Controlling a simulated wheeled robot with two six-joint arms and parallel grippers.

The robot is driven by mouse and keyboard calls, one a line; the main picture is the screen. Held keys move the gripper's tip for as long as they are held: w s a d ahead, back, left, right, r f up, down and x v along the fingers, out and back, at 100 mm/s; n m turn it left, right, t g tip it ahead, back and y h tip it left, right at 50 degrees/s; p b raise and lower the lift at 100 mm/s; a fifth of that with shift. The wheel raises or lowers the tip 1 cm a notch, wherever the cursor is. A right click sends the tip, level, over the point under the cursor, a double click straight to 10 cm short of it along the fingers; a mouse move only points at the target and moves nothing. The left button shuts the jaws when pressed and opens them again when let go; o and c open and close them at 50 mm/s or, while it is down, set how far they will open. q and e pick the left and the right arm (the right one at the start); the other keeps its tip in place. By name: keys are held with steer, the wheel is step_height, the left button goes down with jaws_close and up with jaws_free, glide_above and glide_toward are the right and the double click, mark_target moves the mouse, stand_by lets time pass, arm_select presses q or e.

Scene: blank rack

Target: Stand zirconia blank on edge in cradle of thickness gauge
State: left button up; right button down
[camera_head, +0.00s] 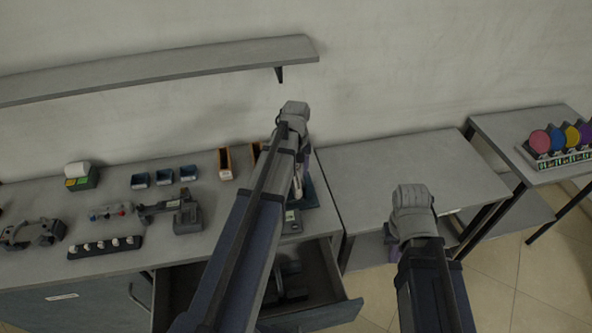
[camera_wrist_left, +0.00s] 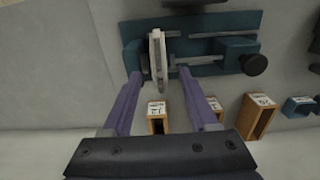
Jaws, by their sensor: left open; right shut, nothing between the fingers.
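The white zirconia blank (camera_wrist_left: 157,60) shows edge-on in the left wrist view and stands on edge at the teal thickness gauge (camera_wrist_left: 222,22), at its cradle end. How deep it is seated cannot be told. My left gripper (camera_wrist_left: 160,78) is open, with one purple finger on each side of the blank and a gap on both sides. In the head view my left arm largely hides the gauge (camera_head: 311,191), and the blank is not clear there. My right gripper (camera_head: 391,238) is shut and empty in front of the middle table, mostly hidden by its wrist.
Wooden bins (camera_wrist_left: 258,115) and blue trays (camera_head: 164,176) stand near the gauge. An open drawer (camera_head: 335,312) juts out below the bench. The middle table (camera_head: 400,160) is bare. A rack (camera_head: 553,161) of coloured discs stands on the right table. A wall shelf (camera_head: 170,68) hangs above.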

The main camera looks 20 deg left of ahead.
arm_select(q)
step_height(320, 180, up, 8)
steer(key=p, duration=0.7)
steer(key=shift+f+p, duration=0.1)
steer(key=shift+p, duration=0.3)
